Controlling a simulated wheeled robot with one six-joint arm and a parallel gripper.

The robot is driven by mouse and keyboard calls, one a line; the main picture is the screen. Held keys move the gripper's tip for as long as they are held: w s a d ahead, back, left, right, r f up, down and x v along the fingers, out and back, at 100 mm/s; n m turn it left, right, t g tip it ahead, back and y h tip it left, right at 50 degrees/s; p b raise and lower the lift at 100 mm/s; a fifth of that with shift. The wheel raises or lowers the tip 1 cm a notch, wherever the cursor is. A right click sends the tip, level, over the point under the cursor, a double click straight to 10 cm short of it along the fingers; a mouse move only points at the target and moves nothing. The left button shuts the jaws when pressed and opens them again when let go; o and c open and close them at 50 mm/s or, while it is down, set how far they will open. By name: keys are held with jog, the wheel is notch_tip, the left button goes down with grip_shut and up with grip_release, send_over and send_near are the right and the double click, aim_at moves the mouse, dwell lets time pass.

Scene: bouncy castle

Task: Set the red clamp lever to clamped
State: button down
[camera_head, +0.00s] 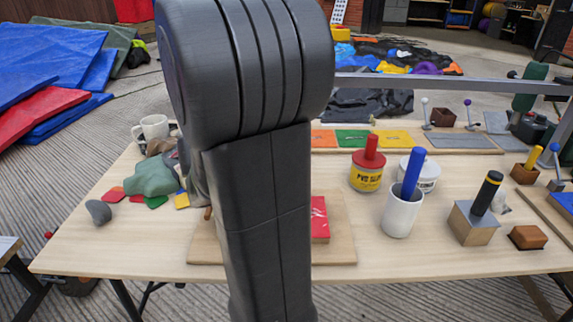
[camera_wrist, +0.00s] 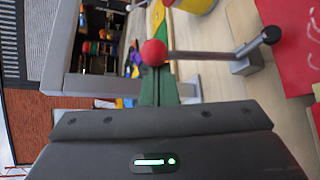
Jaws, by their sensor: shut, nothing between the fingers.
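The red clamp lever shows in the wrist view as a red ball knob (camera_wrist: 153,52) on a thin dark rod. The rod runs right to a grey bracket (camera_wrist: 246,62) with a black ball beside it. That view is turned on its side, and the rod seems to stand roughly upright from the table. My gripper (camera_wrist: 160,124) fills the bottom of the wrist view, shut and empty. In the head view my arm hides the lever and my gripper. I cannot tell which lever position is clamped.
A red block (camera_head: 319,220) lies on a wooden board (camera_head: 335,250) partly behind my arm. To the right are a yellow tin (camera_head: 366,178), a white cup (camera_head: 402,215) and a grey block (camera_head: 472,228) with a dark handle. A white mug (camera_head: 153,128) and cloths are left.

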jog(key=shift+s+m+t+h+b, duration=0.45)
jog(key=shift+s+m+b, duration=0.3)
jog(key=shift+b, duration=0.95)
jog(key=shift+r, duration=0.15)
jog(key=w+a+f+b, duration=0.1)
jog(key=w+a, duration=0.1)
jog(key=w, duration=0.2)
jog(key=p+v, duration=0.2)
jog(key=v, duration=0.7)
jog(key=shift+s, duration=0.55)
jog(key=shift+d, duration=0.1)
